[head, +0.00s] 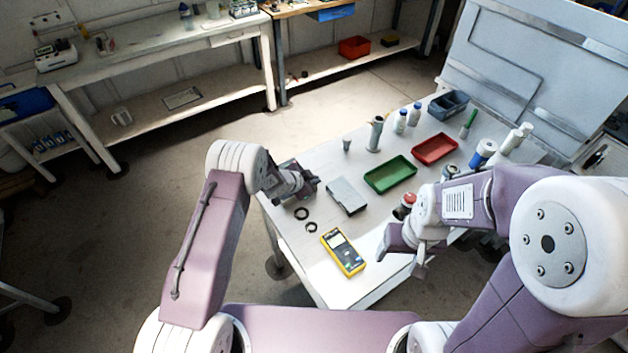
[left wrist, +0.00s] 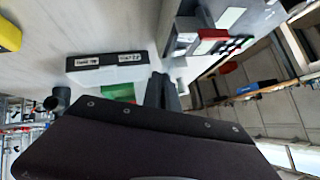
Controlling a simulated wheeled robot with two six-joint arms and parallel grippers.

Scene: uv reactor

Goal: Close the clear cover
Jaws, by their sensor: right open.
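I cannot make out a clear cover for certain in either view. A small grey device with a red part (left wrist: 208,40) shows at the upper right of the left wrist view; in the head view my left gripper (head: 302,187) is at the left table edge and partly hides that spot. Its dark fingers (left wrist: 162,92) show in the left wrist view, beside the device and a labelled box; their gap is unclear. My right gripper (head: 404,257) is open, pointing down over the table's near right part, right of the yellow multimeter (head: 342,251).
On the white table are a grey box (head: 346,196), green tray (head: 390,174), red tray (head: 435,149) and black rings (head: 302,213). Bottles (head: 400,122) and a grey cylinder (head: 375,134) stand behind. Bare tabletop lies around the multimeter.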

